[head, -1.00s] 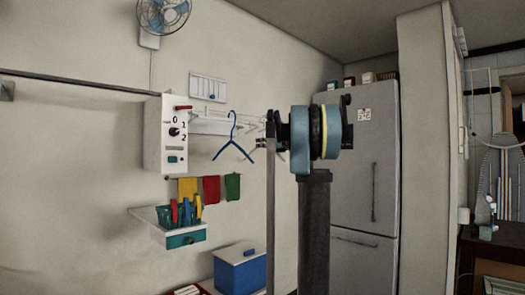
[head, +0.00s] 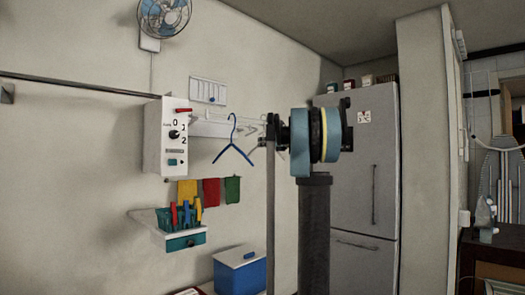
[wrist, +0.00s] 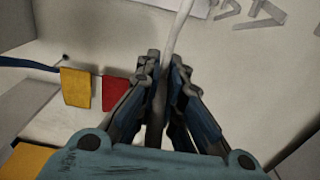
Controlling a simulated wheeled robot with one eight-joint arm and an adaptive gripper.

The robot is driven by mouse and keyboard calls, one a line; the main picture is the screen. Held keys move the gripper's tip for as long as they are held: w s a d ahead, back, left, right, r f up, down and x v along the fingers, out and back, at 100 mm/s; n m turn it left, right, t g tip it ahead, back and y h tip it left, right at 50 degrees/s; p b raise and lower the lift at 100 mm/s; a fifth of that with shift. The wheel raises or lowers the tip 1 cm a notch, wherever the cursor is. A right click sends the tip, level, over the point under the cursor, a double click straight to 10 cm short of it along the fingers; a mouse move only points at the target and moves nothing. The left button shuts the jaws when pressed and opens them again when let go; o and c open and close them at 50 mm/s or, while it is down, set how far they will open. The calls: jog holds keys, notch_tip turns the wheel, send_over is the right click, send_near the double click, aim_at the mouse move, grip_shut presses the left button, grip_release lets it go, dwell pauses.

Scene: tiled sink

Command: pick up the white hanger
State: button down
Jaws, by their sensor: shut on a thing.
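The white hanger (wrist: 181,28) shows in the wrist view as a pale bar running up from between my fingertips. My gripper (wrist: 165,65) is shut on it, and the fingers hide the held part. In the head view my gripper (head: 262,145) is mostly hidden behind my own arm. There, thin white hanger lines (head: 249,127) are faint, right of the blue hanger (head: 234,153), beneath the white wall rail. I cannot tell whether the white hanger is still on its support.
A white control box (head: 165,137) is on the wall at left. Yellow, red (head: 211,191) and green cloths hang below. A blue box (head: 240,272) stands low down. A refrigerator (head: 357,180) is behind my arm.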

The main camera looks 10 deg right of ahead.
jog(key=shift+r, duration=0.8)
jog(key=v, duration=1.8)
jog(key=shift+r, duration=0.1)
